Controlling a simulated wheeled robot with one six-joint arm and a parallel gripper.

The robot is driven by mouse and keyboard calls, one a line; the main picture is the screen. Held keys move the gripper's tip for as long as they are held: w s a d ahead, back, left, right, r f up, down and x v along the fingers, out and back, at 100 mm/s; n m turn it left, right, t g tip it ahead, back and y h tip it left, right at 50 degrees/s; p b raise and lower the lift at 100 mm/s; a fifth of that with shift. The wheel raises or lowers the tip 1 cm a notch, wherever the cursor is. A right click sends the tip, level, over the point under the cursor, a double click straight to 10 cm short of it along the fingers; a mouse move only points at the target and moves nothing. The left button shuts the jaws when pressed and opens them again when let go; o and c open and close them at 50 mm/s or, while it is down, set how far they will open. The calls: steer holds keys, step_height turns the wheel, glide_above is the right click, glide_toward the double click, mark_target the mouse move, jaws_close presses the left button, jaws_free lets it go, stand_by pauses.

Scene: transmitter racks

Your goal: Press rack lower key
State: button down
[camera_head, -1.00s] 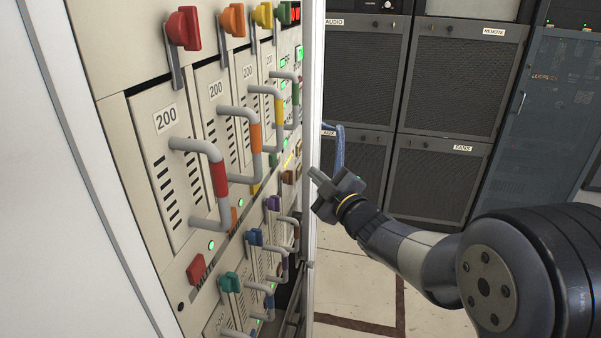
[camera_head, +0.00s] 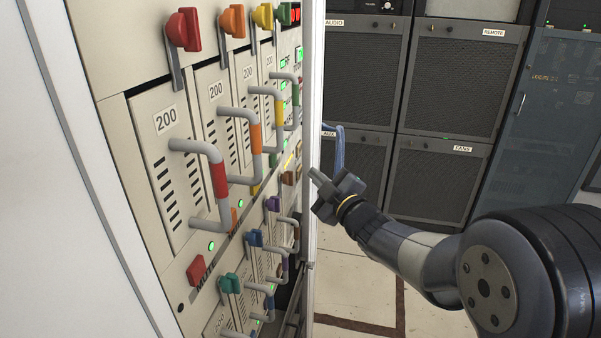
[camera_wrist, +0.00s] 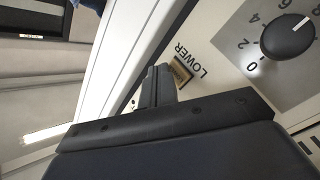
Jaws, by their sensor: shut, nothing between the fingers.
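The lower key (camera_wrist: 180,71) is a small amber-brown key in a dark frame, beside the printed word LOWER in the wrist view. My gripper (camera_wrist: 158,84) is shut and empty, with its fingertips just beside the key and partly covering it. I cannot tell whether they touch it. In the head view my gripper (camera_head: 318,178) is at the right edge of the rack front (camera_head: 150,115), by the white frame post. Which small key there is the lower one is unclear.
A black dial knob (camera_wrist: 288,36) with numbers sits near the key. Grey handles (camera_head: 215,165) with coloured grips stick out from the rack. A white post (camera_head: 313,120) stands beside my gripper. Dark cabinets (camera_head: 440,180) stand behind, with open floor before them.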

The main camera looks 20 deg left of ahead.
stand_by(0.8)
steer(key=shift+a+b, duration=0.4)
steer(key=shift+a, duration=0.05)
steer(key=shift+a+b, duration=0.3)
stand_by(0.4)
stand_by(0.4)
steer(key=shift+d, duration=0.75)
steer(key=shift+w+d, duration=0.1)
steer(key=shift+d, duration=2.4)
steer(key=shift+a, duration=0.15)
